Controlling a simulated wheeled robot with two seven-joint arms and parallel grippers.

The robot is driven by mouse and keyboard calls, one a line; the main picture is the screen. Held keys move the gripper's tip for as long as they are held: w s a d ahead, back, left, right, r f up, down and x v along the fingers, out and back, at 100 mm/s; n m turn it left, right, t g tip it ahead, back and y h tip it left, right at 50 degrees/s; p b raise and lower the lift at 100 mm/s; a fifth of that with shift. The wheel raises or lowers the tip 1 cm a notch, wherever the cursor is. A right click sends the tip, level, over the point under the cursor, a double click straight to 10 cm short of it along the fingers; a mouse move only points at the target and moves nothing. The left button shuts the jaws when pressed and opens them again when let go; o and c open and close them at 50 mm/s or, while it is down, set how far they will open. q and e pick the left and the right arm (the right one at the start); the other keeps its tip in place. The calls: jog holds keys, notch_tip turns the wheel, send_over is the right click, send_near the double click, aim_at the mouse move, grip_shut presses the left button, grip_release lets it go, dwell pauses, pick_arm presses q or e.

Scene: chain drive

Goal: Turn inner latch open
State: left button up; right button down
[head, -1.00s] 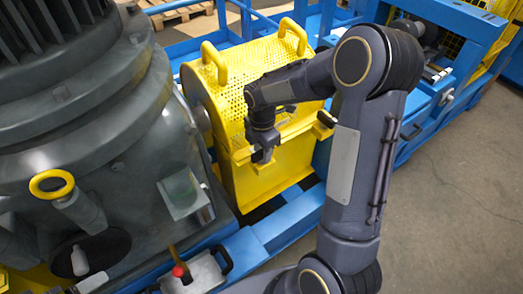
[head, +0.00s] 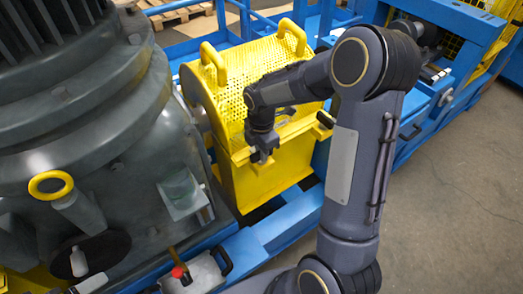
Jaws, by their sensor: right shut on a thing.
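A yellow perforated guard (head: 236,88) with two yellow handles on top covers the drive in the middle of the head view. My right gripper (head: 262,157) points down at the front ledge of the guard, left of the ledge's middle. It is shut on a small part there, which looks like the inner latch; the gripper hides most of it. Another small dark latch (head: 325,119) shows at the right end of the ledge, beside my forearm. My left gripper is not in view.
A large grey machine (head: 85,130) with a yellow ring (head: 50,185) stands close on the left. A blue frame (head: 262,236) runs below the guard. A red-knobbed lever (head: 178,271) stands near the bottom. Open floor (head: 460,190) lies at the right.

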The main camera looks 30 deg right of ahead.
jog(key=m, duration=0.4)
jog(key=shift+m, duration=0.3)
jog(key=m, duration=0.4)
jog(key=shift+b, duration=0.35)
jog(key=m, duration=0.5)
jog(key=shift+m, duration=1.9)
jog(key=c, duration=1.4)
grip_release()
jog(key=shift+o, duration=0.2)
